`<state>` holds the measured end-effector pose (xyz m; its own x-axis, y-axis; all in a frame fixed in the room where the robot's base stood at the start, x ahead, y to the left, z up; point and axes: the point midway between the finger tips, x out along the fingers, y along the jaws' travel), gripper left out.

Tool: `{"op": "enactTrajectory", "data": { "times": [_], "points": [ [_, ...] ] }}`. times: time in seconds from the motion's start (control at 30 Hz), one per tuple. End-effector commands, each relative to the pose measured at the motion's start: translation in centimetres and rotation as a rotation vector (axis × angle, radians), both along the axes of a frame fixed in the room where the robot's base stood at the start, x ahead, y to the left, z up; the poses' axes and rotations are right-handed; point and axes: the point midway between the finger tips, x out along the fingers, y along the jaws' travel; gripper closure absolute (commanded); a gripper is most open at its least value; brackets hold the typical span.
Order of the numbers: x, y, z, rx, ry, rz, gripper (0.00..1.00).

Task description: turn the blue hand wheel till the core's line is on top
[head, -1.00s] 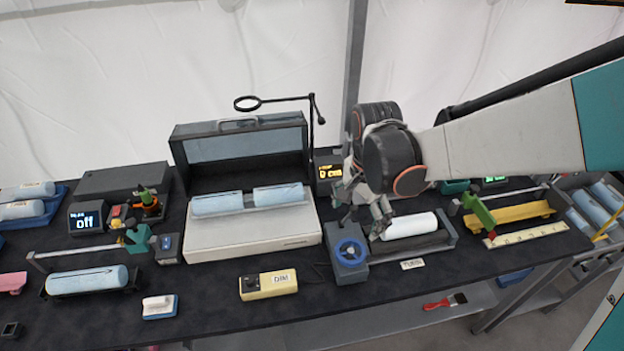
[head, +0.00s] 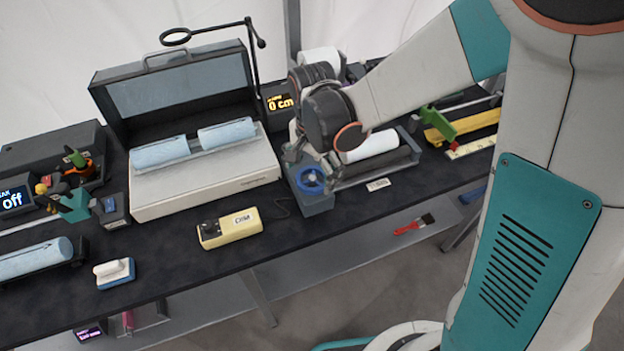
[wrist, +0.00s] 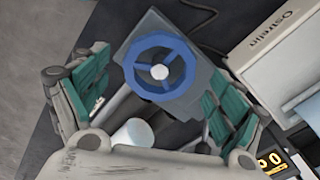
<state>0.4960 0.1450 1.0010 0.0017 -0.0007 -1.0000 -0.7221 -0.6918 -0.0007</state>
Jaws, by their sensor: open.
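The blue hand wheel (head: 312,181) is on a grey block (head: 317,204) at the left end of a roller stand. A white core (head: 370,147) lies on the stand to the right of it; I see no line on the part that shows. My gripper (head: 312,156) is just above and behind the wheel in the head view. In the wrist view, my gripper (wrist: 155,88) is open, with the blue wheel (wrist: 158,42) ahead between the spread fingers. No finger visibly touches it. The white core's end (wrist: 133,132) shows below the wheel there, partly hidden by my gripper.
A pale opened case (head: 205,187) with blue rolls stands left of the wheel. A yellow box (head: 230,229) lies in front, near the table edge. A small display (head: 280,103) is behind my gripper. A green-handled tool (head: 437,122) stands to the right.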

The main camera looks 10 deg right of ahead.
Motion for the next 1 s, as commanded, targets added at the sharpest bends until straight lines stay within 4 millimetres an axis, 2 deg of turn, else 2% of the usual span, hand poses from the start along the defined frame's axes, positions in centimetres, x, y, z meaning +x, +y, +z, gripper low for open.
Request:
{"op": "enactTrajectory", "data": {
  "times": [0.03,0.13,0.47,0.5,0.7,1.0],
  "points": [
    [0.04,0.01,-0.71,0.000,0.000,0.000,0.11],
    [0.04,0.01,-1.18,0.000,0.000,0.000,0.11],
    [0.02,0.00,-1.33,0.000,0.000,0.000,0.11],
    [0.02,0.00,-1.33,0.000,0.000,0.000,0.14],
    [0.02,0.00,-1.33,0.000,0.000,0.000,0.55],
    [0.02,0.01,-1.35,0.001,-0.001,0.013,0.55]
  ]
}}
